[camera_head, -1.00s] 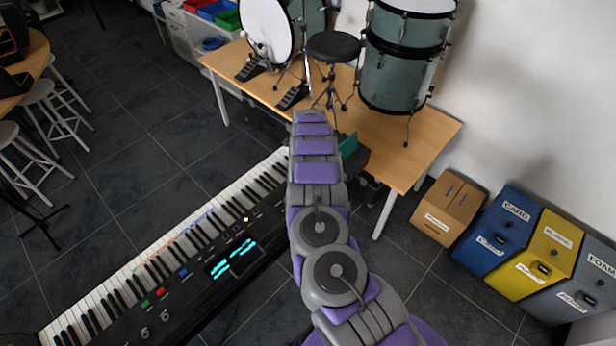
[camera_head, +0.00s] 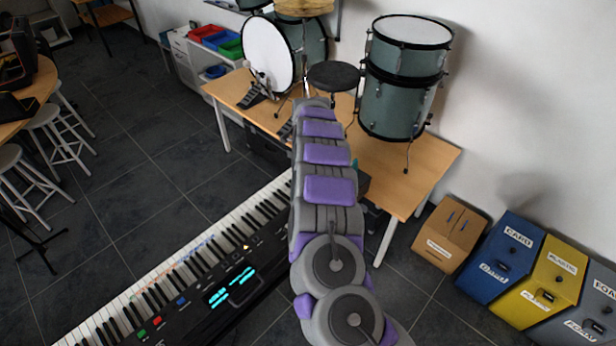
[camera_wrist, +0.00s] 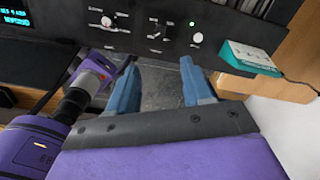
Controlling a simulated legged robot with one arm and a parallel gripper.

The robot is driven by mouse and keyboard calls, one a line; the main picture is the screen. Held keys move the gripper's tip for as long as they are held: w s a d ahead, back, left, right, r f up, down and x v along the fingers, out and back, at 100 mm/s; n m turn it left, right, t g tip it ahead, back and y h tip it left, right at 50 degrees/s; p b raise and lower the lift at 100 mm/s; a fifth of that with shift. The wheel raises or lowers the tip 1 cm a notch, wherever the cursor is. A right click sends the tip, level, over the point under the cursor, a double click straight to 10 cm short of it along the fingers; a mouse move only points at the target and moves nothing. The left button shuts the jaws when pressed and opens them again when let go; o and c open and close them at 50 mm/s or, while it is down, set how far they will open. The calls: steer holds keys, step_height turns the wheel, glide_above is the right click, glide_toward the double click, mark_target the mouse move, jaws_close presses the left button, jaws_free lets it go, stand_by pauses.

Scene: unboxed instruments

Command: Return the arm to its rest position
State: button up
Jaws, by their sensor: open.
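My arm, grey with purple pads, runs up the middle of the head view and hides part of the keyboard and the table. My gripper (camera_wrist: 160,88) shows in the wrist view with two blue fingers spread apart and nothing between them. Dark floor shows in the gap. The keyboard (camera_head: 190,276) lies to the left of my arm in the head view. Its black control panel (camera_wrist: 150,30) is just beyond the fingertips in the wrist view, and I cannot tell how far off. The gripper's fingers are hidden behind my arm in the head view.
A wooden table (camera_head: 425,168) with teal drums (camera_head: 390,105) stands beyond my arm. A teal-and-white box (camera_wrist: 248,57) sits by the keyboard's end. A cardboard box (camera_head: 448,235) and blue, yellow and grey bins stand at right. Stools (camera_head: 60,135) stand left.

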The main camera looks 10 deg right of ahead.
stand_by(0.4)
steer(key=s+a+r+n+g+y+b, duration=0.1)
steer(key=s+a+r+n+b, duration=0.25)
steer(key=s+r+n, duration=0.55)
steer(key=s+a+r+n+y+b, duration=0.15)
steer(key=s+a+r+n, duration=0.45)
steer(key=s, duration=0.6)
steer(key=s+d+f+n+h+b, duration=0.1)
steer(key=s+d+n+b, duration=0.2)
steer(key=s, duration=1.3)
steer(key=s+d+f+n+h+b, duration=0.1)
steer(key=s+d+n, duration=0.5)
steer(key=s, duration=0.9)
steer(key=shift+s+d+f+g+b, duration=0.25)
steer(key=shift+s+f+g+b, duration=0.15)
steer(key=shift+b, duration=0.5)
steer(key=shift+h, duration=0.25)
